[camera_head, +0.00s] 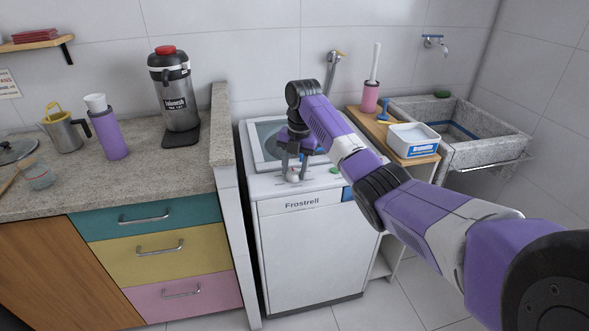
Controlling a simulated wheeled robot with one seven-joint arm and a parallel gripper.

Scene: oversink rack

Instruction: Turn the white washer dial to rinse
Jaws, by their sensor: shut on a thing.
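The white washer (312,247) stands between the stone counter and the sink, with "Frostrell" on its front. The white dial (293,176) sits on the front part of its top panel. My gripper (291,171) points down from above, its dark fingers on both sides of the dial and shut on it. The dial's pointer and the rinse mark are too small to read. A small green spot (335,170) shows on the panel to the right of the dial.
A raised stone edge (221,125) borders the washer on the left. On the right, a wooden board (378,128) holds a white tub (413,139) and a pink brush holder (370,98). The stone sink (488,150) is beyond. Floor in front is clear.

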